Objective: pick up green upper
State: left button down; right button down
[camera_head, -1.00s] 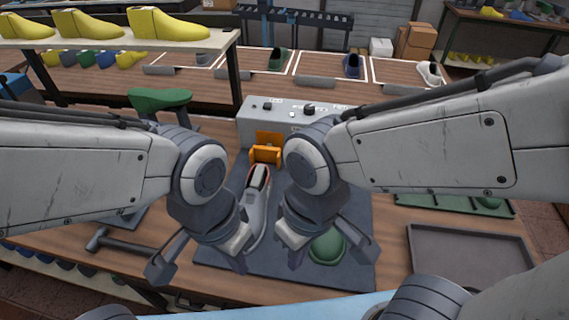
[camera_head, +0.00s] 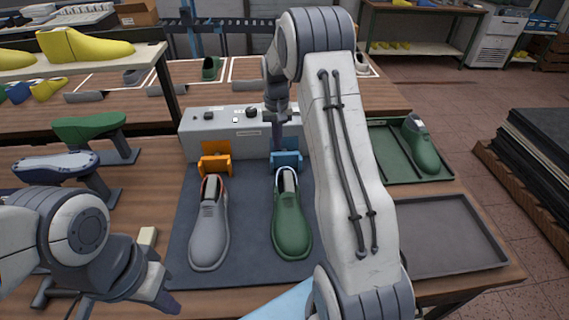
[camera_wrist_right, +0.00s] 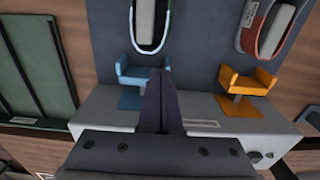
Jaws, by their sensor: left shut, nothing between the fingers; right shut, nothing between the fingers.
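The green upper (camera_head: 292,225), a green shoe with a pale rim and a grey insert, lies on the dark mat (camera_head: 250,268), heel toward the blue holder (camera_head: 286,160). Its rim and insert (camera_wrist_right: 150,22) show at the top of the right wrist view. My right gripper (camera_head: 279,146) is shut and empty, pointing down near the blue holder, beyond the upper's heel. In the wrist view its closed fingers (camera_wrist_right: 158,90) overlap the blue holder (camera_wrist_right: 138,72); I cannot tell whether they touch. My left gripper (camera_head: 165,298) is shut and empty at lower left, away from the upper.
A grey shoe (camera_head: 209,235) lies left of the upper, by an orange holder (camera_head: 216,163). A grey control box (camera_head: 232,124) stands behind. At right are a green tray (camera_head: 385,160) with a green last (camera_head: 422,150) and an empty grey tray (camera_head: 450,238).

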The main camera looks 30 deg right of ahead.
jog(key=shift+m, duration=0.4)
jog(key=d+f+p, duration=0.1)
jog(key=f, duration=0.3)
jog(key=d+f+p, duration=0.1)
jog(key=f, duration=0.2)
jog(key=d+f+p, duration=0.1)
jog(key=f, duration=0.3)
jog(key=shift+w+d+f, duration=0.15)
jog(key=shift+d+f, duration=0.15)
jog(key=shift+f, duration=0.05)
